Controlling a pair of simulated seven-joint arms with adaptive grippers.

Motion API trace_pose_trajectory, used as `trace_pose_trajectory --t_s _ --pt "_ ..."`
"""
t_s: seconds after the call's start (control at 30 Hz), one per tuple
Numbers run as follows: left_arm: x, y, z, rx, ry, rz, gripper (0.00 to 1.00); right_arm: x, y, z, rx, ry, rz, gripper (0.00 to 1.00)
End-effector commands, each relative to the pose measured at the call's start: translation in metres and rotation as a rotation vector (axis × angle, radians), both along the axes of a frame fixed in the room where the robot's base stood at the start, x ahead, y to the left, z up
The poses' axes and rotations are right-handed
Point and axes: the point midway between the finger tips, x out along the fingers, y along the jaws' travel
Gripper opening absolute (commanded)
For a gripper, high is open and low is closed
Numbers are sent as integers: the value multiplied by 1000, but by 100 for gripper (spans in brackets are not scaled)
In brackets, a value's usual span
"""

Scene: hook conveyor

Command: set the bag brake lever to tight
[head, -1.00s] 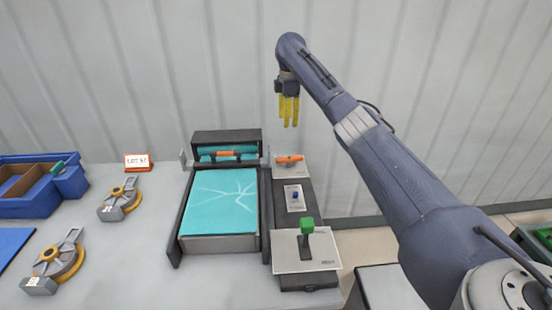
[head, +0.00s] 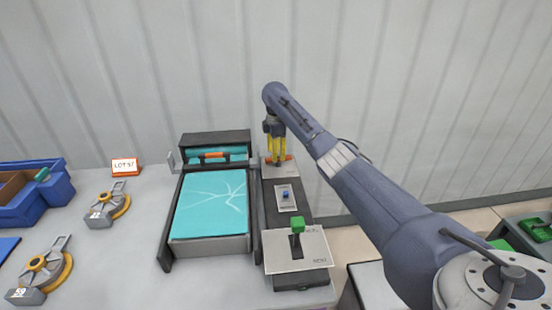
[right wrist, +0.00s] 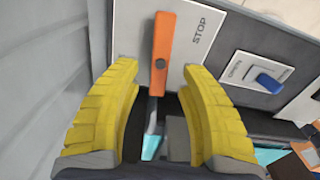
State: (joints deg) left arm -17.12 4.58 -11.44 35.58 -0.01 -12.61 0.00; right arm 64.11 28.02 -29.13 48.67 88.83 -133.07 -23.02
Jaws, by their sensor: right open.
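An orange lever (head: 289,157) sits on a pale plate at the back of the dark control strip. My right gripper (head: 277,152) points down at it, fingers open. In the right wrist view the orange lever (right wrist: 163,45) lies between the two yellow fingertips (right wrist: 157,80), beside the word STOP; it does not look gripped. A blue switch (head: 285,195) is in the strip's middle, and a green-knobbed lever (head: 298,224) stands on the front plate (head: 300,258). I cannot read which control is the bag brake. My left gripper is out of view.
A teal belt (head: 205,215) runs left of the strip, with a black housing (head: 213,139) behind. Hook pieces (head: 108,205), a LOT 57 sign (head: 125,167) and a blue bin (head: 55,190) are further left. A corrugated wall stands behind.

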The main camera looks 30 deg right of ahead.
Motion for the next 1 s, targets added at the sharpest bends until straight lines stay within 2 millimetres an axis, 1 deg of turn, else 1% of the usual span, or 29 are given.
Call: trace_pose_trajectory --t_s 0.1,0.3,0.7,1.0 --pt "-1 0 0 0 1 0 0 0 0 -12 0 1 0 42" --pt "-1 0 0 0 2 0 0 0 0 -22 0 0 0 42" --pt "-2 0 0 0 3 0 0 0 0 -24 0 -1 0 41" --pt "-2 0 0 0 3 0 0 0 0 -24 0 -1 0 6"
